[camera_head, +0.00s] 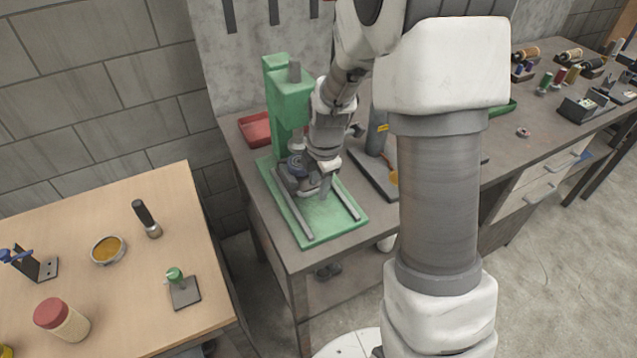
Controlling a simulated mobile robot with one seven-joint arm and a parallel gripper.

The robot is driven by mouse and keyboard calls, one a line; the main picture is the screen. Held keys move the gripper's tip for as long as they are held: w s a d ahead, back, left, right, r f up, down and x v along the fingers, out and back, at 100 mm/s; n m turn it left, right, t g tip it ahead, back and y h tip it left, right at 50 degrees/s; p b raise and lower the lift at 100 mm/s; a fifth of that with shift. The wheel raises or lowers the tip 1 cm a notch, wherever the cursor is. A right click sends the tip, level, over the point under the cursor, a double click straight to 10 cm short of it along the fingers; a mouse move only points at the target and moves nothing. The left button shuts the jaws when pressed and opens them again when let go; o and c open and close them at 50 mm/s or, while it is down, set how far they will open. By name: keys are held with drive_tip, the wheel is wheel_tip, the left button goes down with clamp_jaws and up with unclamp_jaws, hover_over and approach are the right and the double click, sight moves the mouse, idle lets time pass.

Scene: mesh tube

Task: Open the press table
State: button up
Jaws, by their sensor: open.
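The green press (288,92) stands on the grey workbench near its left end. Its flat green base (318,222) carries two parallel grey rails (294,212) that run toward the bench's front edge. My gripper (314,194) is low over the base, between the rails and in front of the press column. My wrist and gripper cover much of the press's middle, so the press table itself is mostly hidden. The fingers are small in view and I cannot tell whether they touch any part of the press.
A red tray (256,130) lies left of the press. A dark stand (376,172) is close on its right. The wooden table (90,220) at the left holds a jar, a bowl and small tools. Spools (560,78) are at the far right. Bare floor lies in front.

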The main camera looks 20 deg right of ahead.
clamp_jaws()
idle(1.4)
